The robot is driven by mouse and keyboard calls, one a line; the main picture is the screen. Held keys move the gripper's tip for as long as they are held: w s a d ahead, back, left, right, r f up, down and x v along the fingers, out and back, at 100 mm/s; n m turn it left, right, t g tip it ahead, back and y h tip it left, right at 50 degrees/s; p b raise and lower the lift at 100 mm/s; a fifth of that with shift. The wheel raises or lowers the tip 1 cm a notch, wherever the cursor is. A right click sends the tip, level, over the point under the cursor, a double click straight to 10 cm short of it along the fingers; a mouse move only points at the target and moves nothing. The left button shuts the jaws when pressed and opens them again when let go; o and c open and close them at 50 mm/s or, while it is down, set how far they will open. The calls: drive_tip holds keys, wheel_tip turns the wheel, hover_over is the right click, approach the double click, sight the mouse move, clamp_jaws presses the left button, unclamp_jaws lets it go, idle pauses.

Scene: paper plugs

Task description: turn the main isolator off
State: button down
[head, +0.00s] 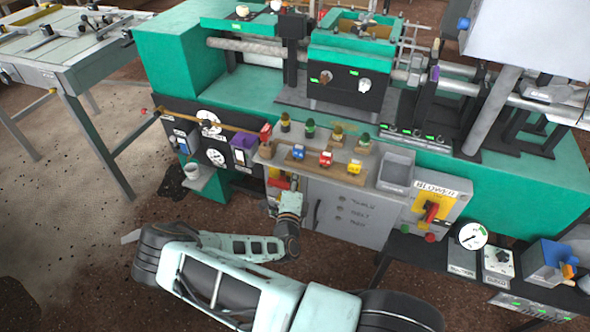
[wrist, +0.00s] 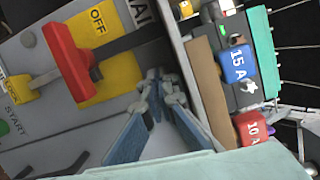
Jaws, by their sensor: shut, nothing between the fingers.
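The main isolator shows in the wrist view as a red handle (wrist: 72,62) on a yellow plate (wrist: 108,84) marked OFF, with part of a label reading "MAI" beside it. The handle lies across the plate, and I cannot tell its exact setting. In the head view its yellow plate (head: 273,172) is partly hidden behind my arm. My gripper (wrist: 157,80) is shut and empty, its tips to the right of the plate and apart from the red handle. My gripper also shows in the head view (head: 293,182), in front of the panel below the plug shelf.
Blue 15 A (wrist: 238,65) and red 10 A (wrist: 252,128) plugs sit close right of my gripper. A second red handle (head: 431,212) is on the BLOWER box. A grey bin (head: 396,170) stands on the shelf.

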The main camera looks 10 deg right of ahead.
drive_tip(key=shift+s+d, duration=0.2)
drive_tip(key=shift+d, duration=0.05)
drive_tip(key=v, duration=1)
drive_tip(key=shift+r, duration=0.15)
